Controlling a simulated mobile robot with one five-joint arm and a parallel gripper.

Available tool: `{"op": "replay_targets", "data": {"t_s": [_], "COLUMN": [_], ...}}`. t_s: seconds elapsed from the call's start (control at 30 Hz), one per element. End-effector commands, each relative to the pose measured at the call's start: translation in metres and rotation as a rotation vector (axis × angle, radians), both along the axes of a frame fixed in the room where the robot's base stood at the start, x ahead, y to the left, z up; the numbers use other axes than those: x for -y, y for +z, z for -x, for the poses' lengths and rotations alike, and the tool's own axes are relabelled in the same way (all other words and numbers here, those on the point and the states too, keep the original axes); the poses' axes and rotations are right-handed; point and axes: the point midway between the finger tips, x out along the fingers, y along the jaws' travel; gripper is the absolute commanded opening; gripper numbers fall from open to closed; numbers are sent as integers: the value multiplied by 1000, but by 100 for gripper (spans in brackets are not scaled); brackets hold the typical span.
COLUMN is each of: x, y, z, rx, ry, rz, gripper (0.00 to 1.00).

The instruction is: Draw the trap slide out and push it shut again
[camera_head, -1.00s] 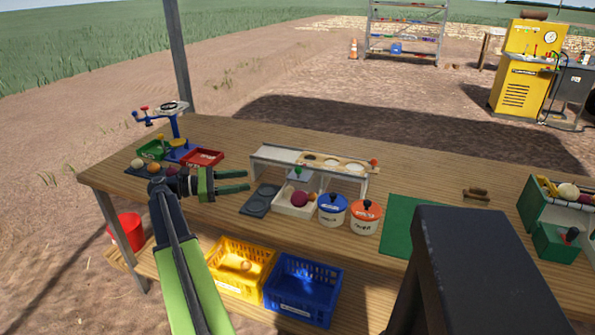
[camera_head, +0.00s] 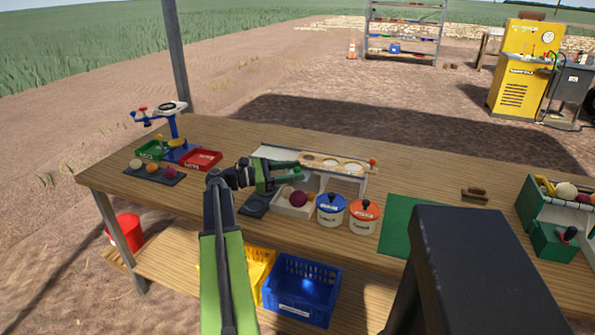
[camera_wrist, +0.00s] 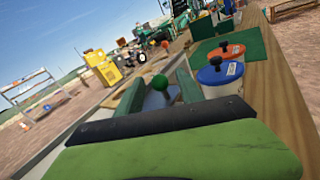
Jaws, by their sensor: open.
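A white stand with a raised deck (camera_head: 262,152) is on the wooden table. A pale board with round holes (camera_head: 335,165) lies along its top, with a red knob (camera_head: 373,162) at its right end. A green ball knob (camera_wrist: 159,82) on a grey plate (camera_wrist: 155,100) shows in the wrist view; the gripper mostly hides it in the head view. No label shows which part is the trap slide. My gripper (camera_head: 301,171) is open at the stand's front. In the wrist view the green knob appears between the fingers (camera_wrist: 158,86), with no grip on it.
A white tray (camera_head: 283,210) with a dark red ball sits under the stand. The blue-lidded pot (camera_head: 331,213) and orange-lidded pot (camera_head: 363,220) stand close to its right. A dark mat (camera_head: 254,205) lies left. The green mat (camera_head: 398,235) is bare.

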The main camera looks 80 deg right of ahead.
Motion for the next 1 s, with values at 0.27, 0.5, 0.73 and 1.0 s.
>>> {"op": "replay_targets", "data": {"t_s": [0.27, 0.5, 0.73, 1.0], "x": [5, 5, 5, 5], "y": [0, 0, 0, 0], "z": [12, 12, 12, 12], "rx": [0, 0, 0, 0], "ry": [1, 0, 0, -1], "rz": [0, 0, 0, 0], "gripper": [45, 31, 1, 0]}}
